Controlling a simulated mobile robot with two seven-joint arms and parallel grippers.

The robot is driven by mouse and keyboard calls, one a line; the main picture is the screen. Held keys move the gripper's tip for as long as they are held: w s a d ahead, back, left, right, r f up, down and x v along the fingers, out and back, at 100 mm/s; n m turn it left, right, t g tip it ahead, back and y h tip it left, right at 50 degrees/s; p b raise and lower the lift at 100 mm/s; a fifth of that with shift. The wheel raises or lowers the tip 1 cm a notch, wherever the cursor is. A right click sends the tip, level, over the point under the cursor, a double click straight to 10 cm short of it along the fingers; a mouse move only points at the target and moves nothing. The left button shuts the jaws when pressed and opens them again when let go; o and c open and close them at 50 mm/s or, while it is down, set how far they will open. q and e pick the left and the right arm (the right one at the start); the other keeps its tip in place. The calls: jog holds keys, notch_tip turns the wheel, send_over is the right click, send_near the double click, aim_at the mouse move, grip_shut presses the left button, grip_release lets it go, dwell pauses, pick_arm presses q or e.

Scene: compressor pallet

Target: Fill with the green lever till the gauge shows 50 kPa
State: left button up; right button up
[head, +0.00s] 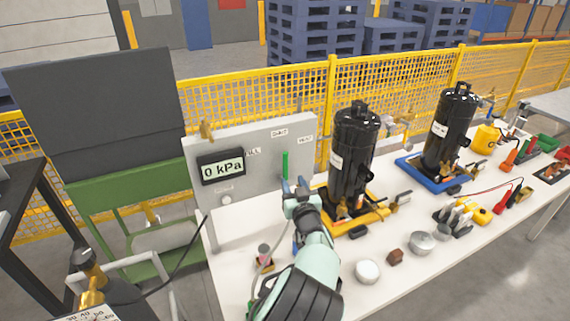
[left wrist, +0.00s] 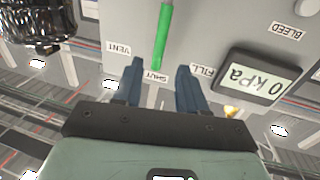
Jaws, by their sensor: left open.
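The gauge (head: 222,168) on the grey panel (head: 255,150) reads 0 kPa; it also shows in the left wrist view (left wrist: 258,76). The green lever (head: 285,164) stands upright on the panel to the right of the gauge. In the left wrist view the lever (left wrist: 163,35) ends at the SHUT label, with VENT and FILL labels to either side. My left gripper (head: 296,186) is open in front of the panel, just below the lever. In the left wrist view its two fingers (left wrist: 160,68) lie either side of the lever's line; contact cannot be told. My right gripper is out of view.
Black compressors stand in a yellow tray (head: 376,217) and a blue tray (head: 412,170) to the right. A white round lid (head: 367,271), a brown block (head: 395,257) and a metal cup (head: 422,242) lie near the front edge. A yellow mesh fence (head: 240,92) runs behind.

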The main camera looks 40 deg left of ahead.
aim_at(286, 166)
pick_arm(q)
jog(key=p+x, duration=0.1)
jog(key=x, duration=0.9)
jog(key=shift+w+a+p, duration=0.1)
jog(key=shift+p, duration=0.2)
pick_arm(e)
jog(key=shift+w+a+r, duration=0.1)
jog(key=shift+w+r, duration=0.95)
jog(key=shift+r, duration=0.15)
pick_arm(q)
grip_shut()
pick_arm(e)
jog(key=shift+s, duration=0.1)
